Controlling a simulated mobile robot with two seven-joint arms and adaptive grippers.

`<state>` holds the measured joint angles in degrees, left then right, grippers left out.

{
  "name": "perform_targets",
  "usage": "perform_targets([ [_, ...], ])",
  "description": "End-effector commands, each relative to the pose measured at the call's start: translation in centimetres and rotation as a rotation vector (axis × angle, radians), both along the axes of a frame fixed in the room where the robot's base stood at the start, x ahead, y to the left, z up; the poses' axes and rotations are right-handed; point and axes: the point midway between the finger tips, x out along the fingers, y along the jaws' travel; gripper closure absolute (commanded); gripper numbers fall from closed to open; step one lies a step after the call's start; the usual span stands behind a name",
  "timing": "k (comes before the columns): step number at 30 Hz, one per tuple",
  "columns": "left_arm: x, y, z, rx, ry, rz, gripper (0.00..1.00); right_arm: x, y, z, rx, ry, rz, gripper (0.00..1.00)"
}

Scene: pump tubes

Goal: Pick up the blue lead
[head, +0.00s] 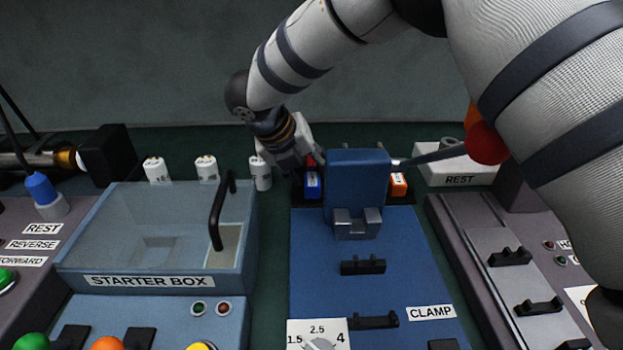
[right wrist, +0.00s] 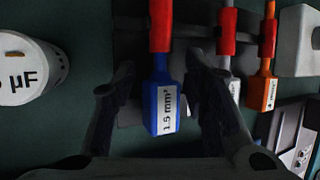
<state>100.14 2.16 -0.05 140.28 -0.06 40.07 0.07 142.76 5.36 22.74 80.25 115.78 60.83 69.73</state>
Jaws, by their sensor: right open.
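The blue lead (right wrist: 152,105) has a blue end with a white "1.5 mm²" label and a red sleeve above it. In the right wrist view it lies between the two fingers of my right gripper (right wrist: 160,70), which is open, with a gap visible on each side. In the head view the blue lead (head: 313,187) shows just left of the blue clamp block. There my right gripper (head: 311,164) is above and behind it, its fingertips partly hidden. My left gripper is not in view.
An orange lead (right wrist: 264,92) and a whitish lead (right wrist: 228,65) hang to the right of the blue one. The clamp block (head: 357,175) stands in front. White capacitors (head: 260,173) and the starter box (head: 150,282) are to the left. A white REST block (head: 458,172) is at right.

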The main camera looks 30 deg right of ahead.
Motion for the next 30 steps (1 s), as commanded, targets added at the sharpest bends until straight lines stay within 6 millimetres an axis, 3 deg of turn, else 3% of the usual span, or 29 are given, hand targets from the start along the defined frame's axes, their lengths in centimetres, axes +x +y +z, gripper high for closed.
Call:
perform_targets([
  [3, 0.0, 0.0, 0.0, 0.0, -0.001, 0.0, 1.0, 0.0, 0.0, 0.1, 0.0, -0.001, 0.0, 0.6],
  [9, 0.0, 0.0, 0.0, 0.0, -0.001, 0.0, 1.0, 0.0, 0.0, 0.1, 0.0, 0.0, 0.0, 1.0],
  [21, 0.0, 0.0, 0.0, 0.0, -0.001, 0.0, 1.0, -0.1, 0.1, 0.4, 0.001, 0.002, -0.001, 1.0],
  [23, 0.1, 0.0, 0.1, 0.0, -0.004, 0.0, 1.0, 0.0, 0.0, 1.4, 0.001, -0.002, -0.002, 1.0],
  [30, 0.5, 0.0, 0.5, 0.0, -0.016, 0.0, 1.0, 0.0, 0.0, 7.7, 0.001, -0.006, -0.002, 1.0],
])
